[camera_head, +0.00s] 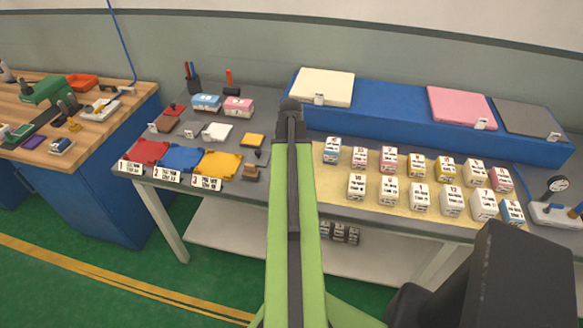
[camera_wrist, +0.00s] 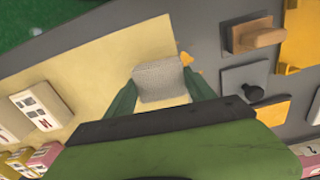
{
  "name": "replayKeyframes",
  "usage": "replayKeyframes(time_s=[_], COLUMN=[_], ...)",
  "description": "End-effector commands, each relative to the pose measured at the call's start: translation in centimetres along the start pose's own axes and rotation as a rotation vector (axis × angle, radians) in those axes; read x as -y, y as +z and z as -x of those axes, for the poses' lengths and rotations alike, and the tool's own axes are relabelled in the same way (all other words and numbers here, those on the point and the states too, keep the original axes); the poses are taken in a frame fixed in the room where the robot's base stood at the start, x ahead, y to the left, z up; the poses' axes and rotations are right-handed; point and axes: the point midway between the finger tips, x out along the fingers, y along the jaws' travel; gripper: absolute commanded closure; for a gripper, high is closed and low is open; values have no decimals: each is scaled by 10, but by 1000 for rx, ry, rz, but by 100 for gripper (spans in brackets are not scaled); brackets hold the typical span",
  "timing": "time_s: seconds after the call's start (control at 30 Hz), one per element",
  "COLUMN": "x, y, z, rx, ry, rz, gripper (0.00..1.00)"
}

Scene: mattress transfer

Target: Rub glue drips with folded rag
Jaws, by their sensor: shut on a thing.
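In the wrist view, my gripper (camera_wrist: 160,83) is shut on a grey, woven-looking folded rag (camera_wrist: 160,79), held between its two green fingers. The rag is over the edge of a cream mat (camera_wrist: 95,60). A small amber spot (camera_wrist: 186,58), which looks like a glue drip, shows just beyond the rag's upper right corner. I cannot tell whether the rag touches the surface. Any drips under the rag are hidden. In the head view my own arm hides the gripper and the rag; the cream mat (camera_head: 335,202) shows to the right of the arm.
Several small labelled boxes (camera_head: 420,197) stand in rows on the mat. A wooden block (camera_wrist: 252,34) and a dark-knobbed tool (camera_wrist: 250,90) sit right of the rag. A blue riser (camera_head: 390,122) stands behind.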

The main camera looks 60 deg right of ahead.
Motion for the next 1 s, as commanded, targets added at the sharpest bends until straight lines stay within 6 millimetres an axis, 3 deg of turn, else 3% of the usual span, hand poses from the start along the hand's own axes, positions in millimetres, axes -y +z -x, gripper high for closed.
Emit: replayKeyframes(time_s=[1.0], x=[-1], y=[0], z=[-10], rx=[0], ry=[0], rz=[-2], gripper=[70])
